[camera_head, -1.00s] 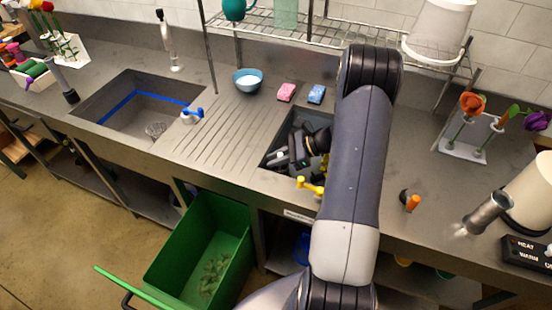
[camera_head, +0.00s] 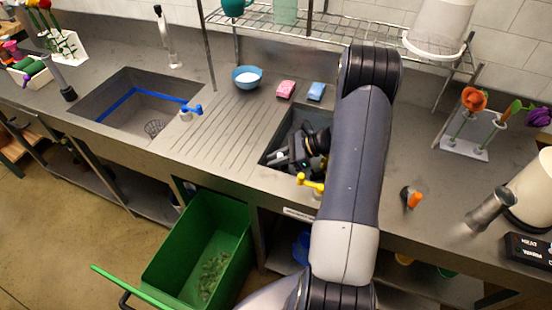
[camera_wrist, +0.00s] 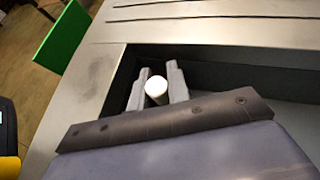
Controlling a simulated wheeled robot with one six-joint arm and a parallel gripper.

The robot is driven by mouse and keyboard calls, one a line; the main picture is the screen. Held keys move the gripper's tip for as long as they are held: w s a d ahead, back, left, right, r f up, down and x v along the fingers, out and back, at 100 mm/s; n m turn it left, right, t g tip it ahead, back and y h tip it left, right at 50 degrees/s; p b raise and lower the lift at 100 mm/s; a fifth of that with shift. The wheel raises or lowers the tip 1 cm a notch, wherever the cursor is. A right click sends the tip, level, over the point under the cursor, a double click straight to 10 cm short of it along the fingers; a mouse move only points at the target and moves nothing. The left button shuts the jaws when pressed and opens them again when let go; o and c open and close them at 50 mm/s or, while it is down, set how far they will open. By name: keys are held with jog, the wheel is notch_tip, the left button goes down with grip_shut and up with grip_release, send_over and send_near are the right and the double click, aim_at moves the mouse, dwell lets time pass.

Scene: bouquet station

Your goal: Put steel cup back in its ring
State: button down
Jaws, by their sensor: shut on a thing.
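My gripper (camera_head: 279,158) is down inside the small right-hand basin. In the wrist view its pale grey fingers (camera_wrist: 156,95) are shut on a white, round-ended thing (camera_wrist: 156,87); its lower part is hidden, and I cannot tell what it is. A steel cylinder (camera_head: 490,208), which may be the steel cup, shows at the right of the counter, tilted beside a cream-coloured vessel and away from my gripper. I cannot make out its ring in either view. My forearm hides part of the counter and basin.
The basin's rim (camera_wrist: 113,92) surrounds my gripper closely. A yellow tap handle (camera_head: 311,184) stands at its front edge. The ribbed drainboard (camera_head: 215,130) on the left is clear.

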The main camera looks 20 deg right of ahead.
jog(key=shift+f, duration=0.15)
jog(key=shift+f+b, duration=0.45)
jog(key=shift+b, duration=0.1)
dwell(0.3)
jog(key=c, duration=1.3)
grip_release()
jog(key=shift+o, duration=0.2)
jog(key=b+v, duration=0.1)
jog(key=v, duration=0.9)
jog(key=shift+d+r, duration=0.2)
jog(key=shift+d, duration=0.15)
jog(key=shift+s+a, duration=0.1)
